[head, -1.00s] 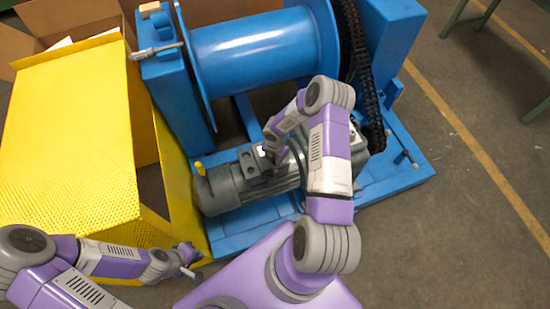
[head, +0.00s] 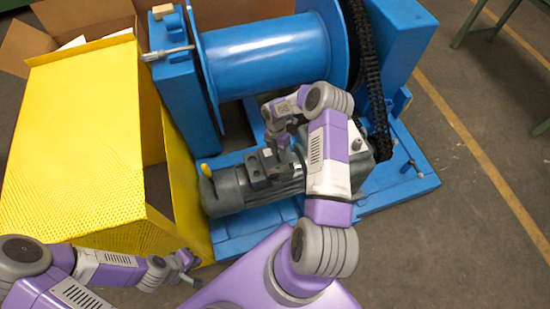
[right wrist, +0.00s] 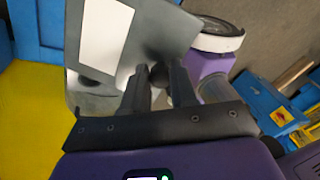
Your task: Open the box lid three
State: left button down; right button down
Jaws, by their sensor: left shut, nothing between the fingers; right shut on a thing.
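The grey motor (head: 230,190) lies on the blue base, with small dark grey boxes (head: 258,168) on its top. I cannot tell which lid is number three, or clearly whether any lid is raised. My right gripper (head: 279,150) is over these boxes, pointing down. In the right wrist view its fingers (right wrist: 160,82) are closed around a small dark round knob (right wrist: 159,73). A grey surface with a white label (right wrist: 104,38) shows behind and left of the fingers. My left gripper (head: 191,279) is shut and empty, low in front of the yellow guard.
A yellow perforated guard (head: 75,140) stands at the left. The blue drum (head: 265,55) and a black chain (head: 368,75) rise behind the motor. A cardboard box (head: 95,15) is at the back left. The floor (head: 470,220) at the right is clear.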

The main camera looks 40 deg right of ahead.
jog(key=w+d+r+b, duration=0.3)
jog(key=w+b, duration=0.4)
jog(key=w, duration=0.3)
jog(key=shift+d+r, duration=0.15)
jog(key=shift+r, duration=0.35)
jog(key=c, duration=1.8)
grip_release()
jog(key=shift+w+d+f, duration=0.1)
jog(key=shift+w+d, duration=0.05)
jog(key=shift+w, duration=0.15)
jog(key=shift+o, duration=1.3)
jog(key=shift+w, duration=0.2)
jog(key=shift+o, duration=2.4)
jog(key=shift+s+r, duration=0.25)
jog(key=shift+r, duration=0.05)
jog(key=shift+o, duration=0.8)
jog(key=shift+d+f, duration=0.1)
jog(key=shift+d, duration=0.15)
